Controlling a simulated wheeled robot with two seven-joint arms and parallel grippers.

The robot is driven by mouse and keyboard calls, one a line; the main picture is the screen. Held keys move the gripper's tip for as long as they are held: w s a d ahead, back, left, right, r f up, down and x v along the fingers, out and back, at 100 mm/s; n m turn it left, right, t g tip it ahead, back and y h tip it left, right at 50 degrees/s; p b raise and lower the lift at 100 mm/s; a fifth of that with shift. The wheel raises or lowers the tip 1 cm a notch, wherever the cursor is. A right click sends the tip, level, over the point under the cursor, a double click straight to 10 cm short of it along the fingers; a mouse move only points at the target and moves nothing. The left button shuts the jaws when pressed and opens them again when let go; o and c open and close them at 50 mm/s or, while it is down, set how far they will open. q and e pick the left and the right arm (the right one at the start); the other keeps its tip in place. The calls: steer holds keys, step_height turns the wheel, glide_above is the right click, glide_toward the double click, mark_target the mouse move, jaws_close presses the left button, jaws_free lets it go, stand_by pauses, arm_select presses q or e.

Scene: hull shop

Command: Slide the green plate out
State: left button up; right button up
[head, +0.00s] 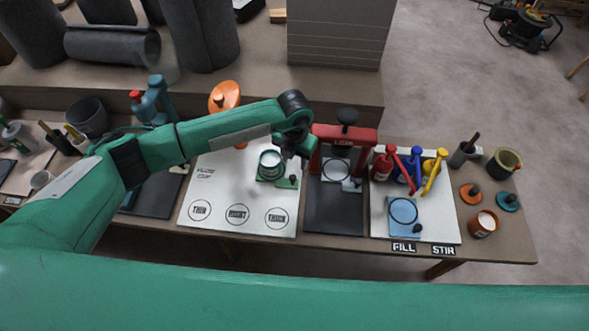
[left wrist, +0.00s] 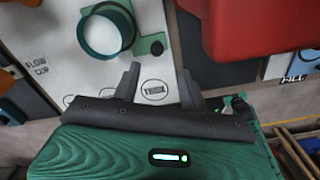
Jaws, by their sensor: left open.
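The green plate (head: 288,183) lies on the white board in the head view, with a dark knob at its right end. A teal can (head: 271,165) with pale contents stands on it and covers much of it. In the left wrist view the plate (left wrist: 145,45) shows beside the can (left wrist: 105,52), with its knob toward the fingers. My left gripper (head: 303,163) is just right of the can, partly hidden by its own arm. In the left wrist view it (left wrist: 160,72) is open and empty, its fingers apart from the knob. My right gripper is not in view.
A red press (head: 345,133) stands close to the right of my left gripper, over a dark mat (head: 334,215). The white board (head: 215,180) has marked circles in front. Red, blue and yellow pump bottles (head: 408,168) stand further right. An orange object (head: 225,95) is behind.

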arm_select(q)
step_height(320, 180, up, 5)
steer(key=shift+r, duration=0.1)
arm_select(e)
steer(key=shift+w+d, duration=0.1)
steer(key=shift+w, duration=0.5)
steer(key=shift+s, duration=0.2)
